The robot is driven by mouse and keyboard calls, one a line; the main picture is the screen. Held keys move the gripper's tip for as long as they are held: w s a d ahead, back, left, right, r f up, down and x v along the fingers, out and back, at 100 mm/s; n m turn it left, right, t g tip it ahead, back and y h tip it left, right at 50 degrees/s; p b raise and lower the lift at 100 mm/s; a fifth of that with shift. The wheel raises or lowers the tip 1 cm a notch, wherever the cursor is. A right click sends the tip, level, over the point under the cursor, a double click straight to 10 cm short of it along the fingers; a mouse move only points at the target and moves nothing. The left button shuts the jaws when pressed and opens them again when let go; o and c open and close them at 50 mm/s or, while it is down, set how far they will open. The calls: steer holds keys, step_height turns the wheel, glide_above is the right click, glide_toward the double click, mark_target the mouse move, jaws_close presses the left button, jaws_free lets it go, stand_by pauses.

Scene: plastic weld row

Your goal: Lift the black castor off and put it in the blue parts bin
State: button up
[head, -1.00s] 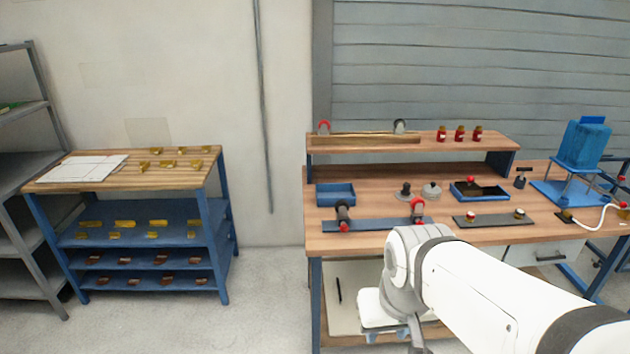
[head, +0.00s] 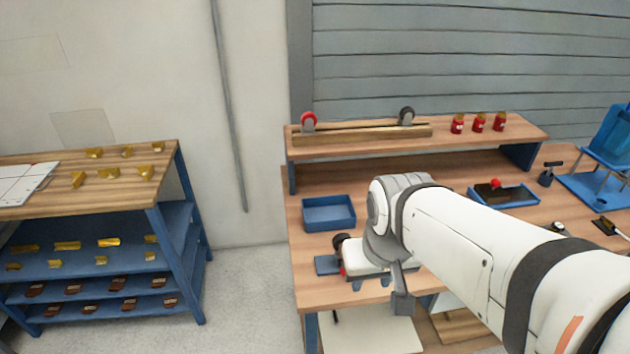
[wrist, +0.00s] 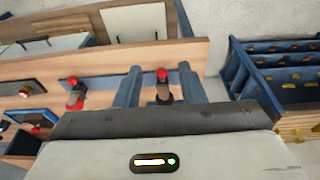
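A black castor (head: 340,242) stands at the left end of a blue strip (head: 326,264) on the bench, with a red knob at its front. In the wrist view the castor (wrist: 165,93), red knob above it, shows between the two blue fingers of my gripper (wrist: 159,70). The fingers are apart, with a gap on each side of the castor; their height relative to it is hard to tell. My gripper body hides part of the strip in the head view. The blue parts bin (head: 328,226) is behind the castor and looks empty.
A red castor (wrist: 74,92) shares the strip. Another black castor (head: 407,116) and a red one (head: 308,121) stand on the raised shelf beside red jars (head: 479,122). A blue tray (head: 518,199) is farther right. A blue rack (head: 180,228) stands left.

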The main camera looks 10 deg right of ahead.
mark_target(343, 236)
steer(key=shift+o, duration=1.3)
steer(key=shift+w+f, duration=0.1)
steer(key=shift+w, duration=0.25)
steer(key=o, duration=0.4)
steer(key=w+f+t+b, duration=0.1)
steer(key=w+f, duration=0.2)
steer(key=w, duration=0.6)
steer(key=w+f+b, duration=0.2)
steer(key=w, duration=0.6)
steer(key=shift+w+f+t, duration=0.4)
steer(key=shift+x, duration=4.05)
